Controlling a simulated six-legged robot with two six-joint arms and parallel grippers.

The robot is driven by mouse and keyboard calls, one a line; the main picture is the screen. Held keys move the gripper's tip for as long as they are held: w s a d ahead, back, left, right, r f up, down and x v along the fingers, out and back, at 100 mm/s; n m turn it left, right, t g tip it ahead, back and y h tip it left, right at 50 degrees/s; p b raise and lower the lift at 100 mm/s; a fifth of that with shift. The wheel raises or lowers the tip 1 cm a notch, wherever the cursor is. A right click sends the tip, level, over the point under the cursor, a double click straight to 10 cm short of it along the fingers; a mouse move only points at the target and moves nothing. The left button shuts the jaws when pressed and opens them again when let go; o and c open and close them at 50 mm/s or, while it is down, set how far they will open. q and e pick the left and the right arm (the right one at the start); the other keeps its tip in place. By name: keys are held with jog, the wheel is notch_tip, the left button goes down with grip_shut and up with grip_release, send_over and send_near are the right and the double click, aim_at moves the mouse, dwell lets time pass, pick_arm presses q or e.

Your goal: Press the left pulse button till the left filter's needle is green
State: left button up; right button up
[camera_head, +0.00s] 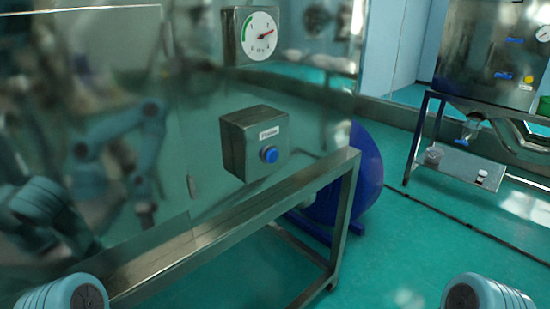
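A metal box labelled "Pulse" with a blue button (269,155) is fixed to the steel panel in the middle of the view. Above it is a round white gauge (260,36) with a green band along its left side. My arms show only as light blue rounded parts at the bottom left and bottom right corners. Neither gripper is in view, and nothing touches the button.
A steel frame rail (230,227) with a leg runs below the panel. A blue drum (360,178) stands behind it. At the right is another steel unit (480,55) with blue handles and a low shelf (463,165). Green floor (410,240) is clear between them.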

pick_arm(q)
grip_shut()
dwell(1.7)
